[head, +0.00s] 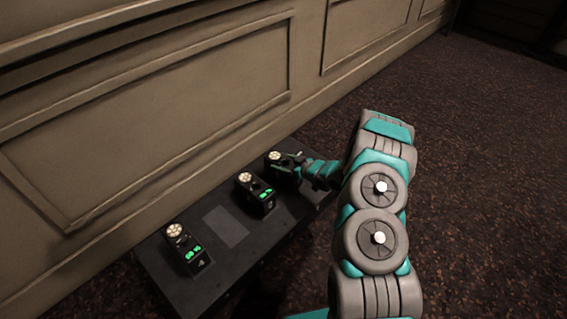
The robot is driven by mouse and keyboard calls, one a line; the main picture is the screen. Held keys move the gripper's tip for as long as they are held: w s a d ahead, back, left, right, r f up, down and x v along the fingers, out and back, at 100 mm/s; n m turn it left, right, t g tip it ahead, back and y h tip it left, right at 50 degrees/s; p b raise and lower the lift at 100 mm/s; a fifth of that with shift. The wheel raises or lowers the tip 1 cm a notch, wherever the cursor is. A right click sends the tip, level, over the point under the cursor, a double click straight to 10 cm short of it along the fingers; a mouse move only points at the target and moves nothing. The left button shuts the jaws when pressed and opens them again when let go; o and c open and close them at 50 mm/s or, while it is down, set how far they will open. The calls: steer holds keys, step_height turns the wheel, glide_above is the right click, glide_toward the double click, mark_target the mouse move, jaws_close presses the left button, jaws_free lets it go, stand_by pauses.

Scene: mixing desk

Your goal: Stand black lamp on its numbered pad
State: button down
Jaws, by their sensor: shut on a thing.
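Three similar small black units, each with a pale round face, are on the dark desk (165,280). My gripper (286,165) is at the far-right unit, a black lamp (274,156), and is shut on it. The fingers and arm hide part of this lamp, and I cannot tell whether it touches the desk. The middle black unit (252,198) and the left black unit (187,249) show green lit marks. A bare grey square pad (226,227) lies between them. I cannot read a number on it.
A panelled wall (190,110) runs close behind the desk. Dark speckled carpet (480,130) lies open to the right. The desk surface around the grey pad is clear, with the two units on either side of it.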

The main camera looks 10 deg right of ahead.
steer(key=shift+r, duration=0.1)
jaws_free()
steer(key=v, duration=1.1)
steer(key=s+d+r+m+g+h, duration=0.1)
steer(key=d+r+g+h, duration=0.2)
steer(key=d+r+h, duration=0.45)
steer(key=s+a+r+m+g+h, duration=0.1)
steer(key=s+r+m+g+h, duration=0.15)
steer(key=s+r, duration=0.85)
steer(key=s+a+r+m+g, duration=0.1)
steer(key=s+a+r+g, duration=0.1)
steer(key=s, duration=0.9)
steer(key=s+a+r+m+g+y, duration=0.1)
steer(key=s+a+r, duration=0.3)
steer(key=s, duration=0.8)
steer(key=s+a+r+m+g+y, duration=0.1)
steer(key=s+a+r+g, duration=0.2)
steer(key=s+a, duration=0.3)
steer(key=s+g, duration=0.1)
steer(key=s, duration=0.4)
steer(key=shift+s+a+r+m+p, duration=0.2)
steer(key=shift+s+r+m+p, duration=0.05)
steer(key=shift+s+m+p, duration=0.1)
steer(key=shift+w, duration=0.1)
